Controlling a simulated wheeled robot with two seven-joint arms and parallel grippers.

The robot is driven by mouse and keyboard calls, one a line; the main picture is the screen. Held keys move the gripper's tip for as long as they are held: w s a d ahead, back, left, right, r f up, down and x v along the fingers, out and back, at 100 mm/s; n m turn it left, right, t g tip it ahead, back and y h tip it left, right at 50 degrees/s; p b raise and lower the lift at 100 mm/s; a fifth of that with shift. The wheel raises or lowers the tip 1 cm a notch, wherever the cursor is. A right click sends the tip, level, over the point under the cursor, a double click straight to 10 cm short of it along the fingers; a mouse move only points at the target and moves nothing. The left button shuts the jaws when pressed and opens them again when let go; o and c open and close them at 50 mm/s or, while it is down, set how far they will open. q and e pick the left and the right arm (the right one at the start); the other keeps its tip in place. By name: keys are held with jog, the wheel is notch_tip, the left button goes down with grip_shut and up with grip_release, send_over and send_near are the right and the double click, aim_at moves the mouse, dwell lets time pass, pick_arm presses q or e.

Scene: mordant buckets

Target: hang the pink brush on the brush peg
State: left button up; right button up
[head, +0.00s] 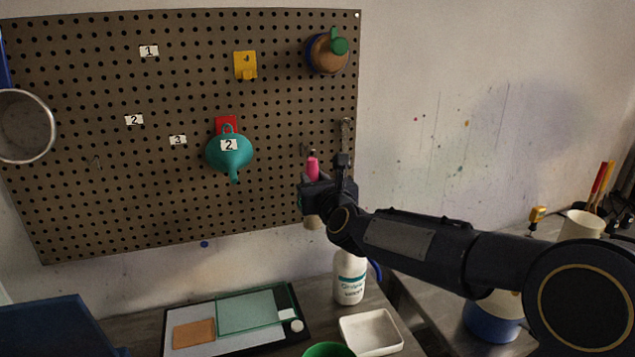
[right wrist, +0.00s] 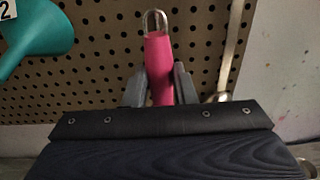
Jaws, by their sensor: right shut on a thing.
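The pink brush (head: 313,167) is upright in front of the lower right of the pegboard (head: 280,110). Its pink handle (right wrist: 158,65) with a wire loop (right wrist: 154,21) at the top points up in the right wrist view. My right gripper (head: 322,190) is shut on the handle; its two grey fingers (right wrist: 160,88) press it from both sides. Pale bristles show below the gripper in the head view. A small thin peg (head: 303,149) shows just above and left of the handle. The loop appears free of any peg, though depth is hard to judge. My left gripper is not in view.
A metal tool (head: 346,132) hangs close to the right of the brush. A white bottle (head: 349,278) and white tray (head: 371,333) stand on the bench below.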

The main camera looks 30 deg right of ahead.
aim_at(314, 178)
jog(key=shift+x, duration=0.8)
jog(key=shift+p+x, duration=0.75)
jog(key=shift+w+d+r+p, duration=0.15)
jog(key=shift+w+p, duration=0.2)
jog(key=shift+w, duration=0.05)
jog(key=shift+c, duration=0.7)
jog(key=shift+w+d+f+b, duration=0.1)
jog(key=shift+w+f+b, duration=0.45)
jog(key=shift+b, duration=0.6)
jog(key=shift+w, duration=0.1)
